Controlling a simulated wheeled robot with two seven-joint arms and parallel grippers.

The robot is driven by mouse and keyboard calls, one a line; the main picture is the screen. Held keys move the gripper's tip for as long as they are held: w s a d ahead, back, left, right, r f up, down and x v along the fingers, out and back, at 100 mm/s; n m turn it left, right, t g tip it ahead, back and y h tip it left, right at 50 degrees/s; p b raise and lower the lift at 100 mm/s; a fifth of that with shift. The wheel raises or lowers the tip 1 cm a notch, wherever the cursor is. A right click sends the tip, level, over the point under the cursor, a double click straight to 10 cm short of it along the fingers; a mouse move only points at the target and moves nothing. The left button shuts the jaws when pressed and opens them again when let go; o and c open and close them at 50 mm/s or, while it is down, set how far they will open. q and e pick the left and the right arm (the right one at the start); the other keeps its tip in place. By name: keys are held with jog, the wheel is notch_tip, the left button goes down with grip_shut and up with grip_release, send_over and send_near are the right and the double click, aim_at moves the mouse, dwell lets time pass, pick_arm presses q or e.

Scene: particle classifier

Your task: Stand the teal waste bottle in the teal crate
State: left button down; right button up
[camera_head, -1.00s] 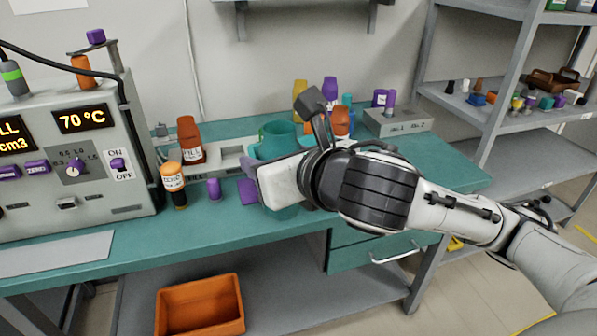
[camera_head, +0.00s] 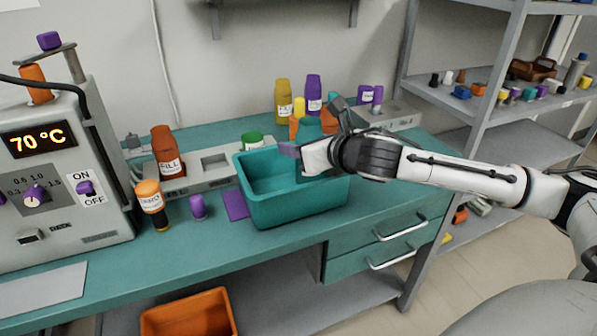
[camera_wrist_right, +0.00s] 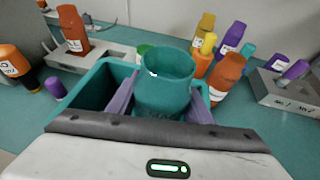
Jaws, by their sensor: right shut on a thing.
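The teal waste bottle (camera_head: 309,128) is upright between the purple fingers of my right gripper (camera_head: 303,151). In the right wrist view the bottle (camera_wrist_right: 165,85) shows its open round mouth and both fingers close against its sides. The teal crate (camera_head: 292,211) stands on the bench near its front edge. The bottle is over the crate's right half, with its lower part inside the rim. Its base is hidden, so I cannot tell whether it touches the crate floor. My left gripper is not in view.
A red bottle (camera_head: 168,152) stands behind these. Yellow (camera_head: 283,101) and purple (camera_head: 314,94) bottles stand behind the gripper.

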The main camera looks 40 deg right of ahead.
jog(key=shift+f+b, duration=0.5)
jog(key=shift+f, duration=1.8)
jog(key=shift+f, duration=0.1)
jog(key=o, duration=1.3)
jog(key=shift+f, duration=0.1)
jog(key=v, duration=1.2)
